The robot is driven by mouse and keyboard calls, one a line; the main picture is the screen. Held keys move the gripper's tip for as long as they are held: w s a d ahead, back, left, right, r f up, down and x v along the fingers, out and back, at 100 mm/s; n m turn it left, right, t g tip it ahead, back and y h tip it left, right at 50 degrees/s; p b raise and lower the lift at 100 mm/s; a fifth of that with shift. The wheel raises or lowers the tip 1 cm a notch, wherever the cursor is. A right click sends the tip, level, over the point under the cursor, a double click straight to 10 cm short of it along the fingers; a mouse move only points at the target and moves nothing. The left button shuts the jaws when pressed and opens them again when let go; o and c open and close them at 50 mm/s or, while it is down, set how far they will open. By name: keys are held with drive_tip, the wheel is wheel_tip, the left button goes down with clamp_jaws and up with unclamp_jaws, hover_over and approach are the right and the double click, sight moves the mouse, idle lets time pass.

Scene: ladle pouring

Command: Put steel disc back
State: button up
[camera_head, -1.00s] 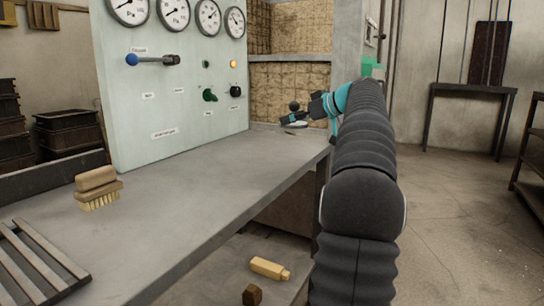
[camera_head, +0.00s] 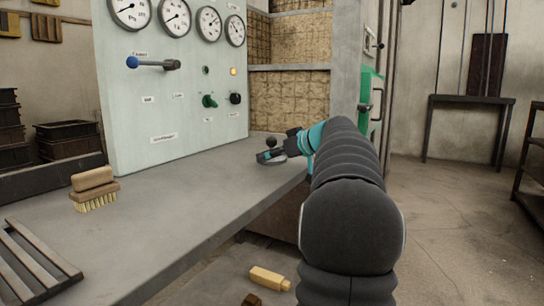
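The steel disc (camera_head: 275,160) is a small flat grey round piece at the far end of the grey bench, low over its top or touching it; I cannot tell which. A black ball-shaped knob (camera_head: 271,141) shows just above it. My gripper (camera_head: 268,155), dark with teal parts, is at the disc and appears shut on it. The fingertips are small and partly merged with the disc, so the exact grip is hard to see. My dark ribbed arm reaches in from the lower right.
A pale panel (camera_head: 160,110) with gauges and levers stands behind the bench (camera_head: 190,200). A wooden brush (camera_head: 95,187) and a slatted rack (camera_head: 35,265) lie at the left. A yellow-handled piece (camera_head: 268,278) lies below. The bench between brush and disc is clear.

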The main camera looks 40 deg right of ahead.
drive_tip(key=o, duration=1.2)
drive_tip(key=shift+r, duration=0.1)
drive_tip(key=shift+s+r, duration=0.1)
drive_tip(key=shift+s, duration=0.05)
drive_tip(key=v, duration=1.1)
drive_tip(key=shift+s, duration=0.3)
